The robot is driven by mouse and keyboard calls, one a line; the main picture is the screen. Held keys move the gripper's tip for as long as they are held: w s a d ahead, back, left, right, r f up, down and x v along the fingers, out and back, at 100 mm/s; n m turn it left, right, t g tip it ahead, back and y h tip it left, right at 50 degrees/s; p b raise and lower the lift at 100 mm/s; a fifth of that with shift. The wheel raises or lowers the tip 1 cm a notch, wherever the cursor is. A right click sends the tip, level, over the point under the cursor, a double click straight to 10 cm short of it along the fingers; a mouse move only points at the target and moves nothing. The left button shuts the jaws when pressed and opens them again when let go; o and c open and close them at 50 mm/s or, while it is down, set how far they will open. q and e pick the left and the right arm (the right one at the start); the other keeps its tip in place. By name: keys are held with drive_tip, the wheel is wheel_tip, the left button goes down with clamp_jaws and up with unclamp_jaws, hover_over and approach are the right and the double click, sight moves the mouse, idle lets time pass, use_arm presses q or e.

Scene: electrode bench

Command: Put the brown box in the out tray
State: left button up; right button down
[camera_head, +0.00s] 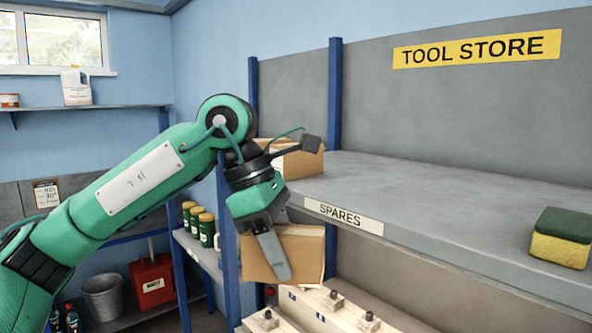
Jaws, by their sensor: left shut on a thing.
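My left gripper (277,262) is shut on a brown box (307,249). One finger lies across the box's near face; the other finger is hidden. The held box hangs in front of and below the front edge of the shelf marked SPARES, above pale wooden pieces. A second brown box (305,162) stands on the left end of that shelf, partly hidden by my left wrist. I cannot make out an out tray in this view. My right gripper is not in view.
The grey shelf (430,195) is clear between the second box and a yellow-green sponge (562,238). Blue posts (334,95) stand at its back and left. Wooden pieces with metal fittings (328,306) lie below. A bucket (102,297) and red container (152,283) stand lower left.

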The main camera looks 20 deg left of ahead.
use_arm(q)
drive_tip(key=s+a+f+m+g+y, duration=0.1)
drive_tip(key=f+m, duration=0.5)
drive_tip(key=f, duration=1.1)
drive_tip(key=s+a+f+m+g+y, duration=0.2)
drive_tip(key=f+m, duration=0.4)
drive_tip(key=f, duration=1.2)
drive_tip(key=s+a+f+m+g+y, duration=0.1)
drive_tip(key=f+m, duration=0.6)
drive_tip(key=f, duration=1.1)
drive_tip(key=s+a+g, duration=0.1)
drive_tip(key=s+a, duration=0.1)
drive_tip(key=s, duration=0.1)
drive_tip(key=shift+s+a+y, duration=0.25)
drive_tip(key=shift+s+y, duration=0.05)
drive_tip(key=shift+s, duration=0.1)
drive_tip(key=shift+s, duration=0.1)
